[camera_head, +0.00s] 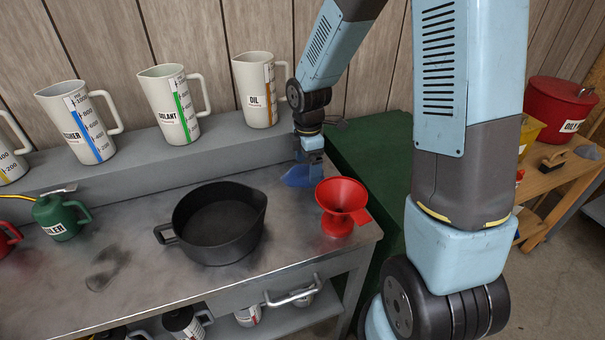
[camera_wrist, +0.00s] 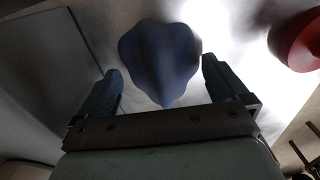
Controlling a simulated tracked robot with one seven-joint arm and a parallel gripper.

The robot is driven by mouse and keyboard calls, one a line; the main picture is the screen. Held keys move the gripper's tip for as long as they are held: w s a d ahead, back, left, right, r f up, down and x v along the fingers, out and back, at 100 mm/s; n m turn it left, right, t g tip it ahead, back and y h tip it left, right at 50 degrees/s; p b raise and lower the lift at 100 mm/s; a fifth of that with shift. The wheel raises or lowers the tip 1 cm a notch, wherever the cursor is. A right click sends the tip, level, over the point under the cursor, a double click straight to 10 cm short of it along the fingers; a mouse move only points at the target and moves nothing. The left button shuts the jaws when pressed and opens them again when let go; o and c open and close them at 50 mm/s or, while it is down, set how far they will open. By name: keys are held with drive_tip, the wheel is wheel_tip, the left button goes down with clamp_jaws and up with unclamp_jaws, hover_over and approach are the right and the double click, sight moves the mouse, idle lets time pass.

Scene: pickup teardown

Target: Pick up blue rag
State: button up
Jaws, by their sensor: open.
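The blue rag (camera_head: 297,177) lies on the grey metal bench top, close to the bench's back shelf, and is partly hidden by my gripper in the head view. In the wrist view the rag (camera_wrist: 160,58) shows as a dark blue bunched shape just beyond and between the fingertips. My gripper (camera_head: 312,160) is above the rag and points down at it. In the wrist view my gripper (camera_wrist: 160,82) has its two fingers wide apart, one on each side of the rag. I cannot tell whether a finger touches it.
A red funnel (camera_head: 341,205) stands close to the right of the rag; it shows in the wrist view (camera_wrist: 300,42). A black pan (camera_head: 215,225) sits to the left. Several measuring jugs (camera_head: 260,90) stand on the raised shelf (camera_head: 150,170) behind. Bare bench (camera_head: 130,265) lies at left.

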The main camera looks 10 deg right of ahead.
sight(308, 163)
drive_tip(key=shift+f, duration=0.5)
drive_tip(key=shift+c, duration=0.5)
drive_tip(key=c, duration=0.7)
drive_tip(key=shift+r, duration=5.05)
drive_tip(key=shift+c, duration=0.2)
